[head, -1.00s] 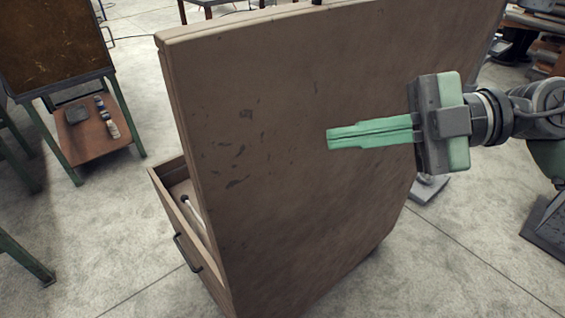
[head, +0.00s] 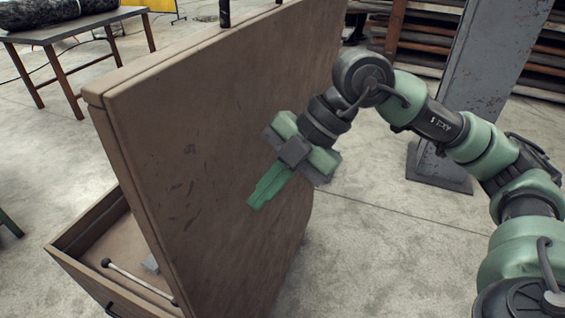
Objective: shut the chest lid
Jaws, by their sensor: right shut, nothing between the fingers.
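The chest lid (head: 205,150) is a large brown panel standing up steeply, open, in the middle-left of the head view. The chest body (head: 75,262) shows below and left of it, with part of its inside visible. My right gripper (head: 256,202) has green fingers, shut and empty, in front of the lid's near face and pointing down-left. I cannot tell whether the fingertips touch the lid. My left gripper is not in view. The lid hides the rest of the chest.
A rod with a dark round end (head: 135,280) lies inside the chest. A grey pillar (head: 478,85) stands behind my right arm. A table with a dark bundle (head: 55,25) is at the back left. The floor right of the chest is open.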

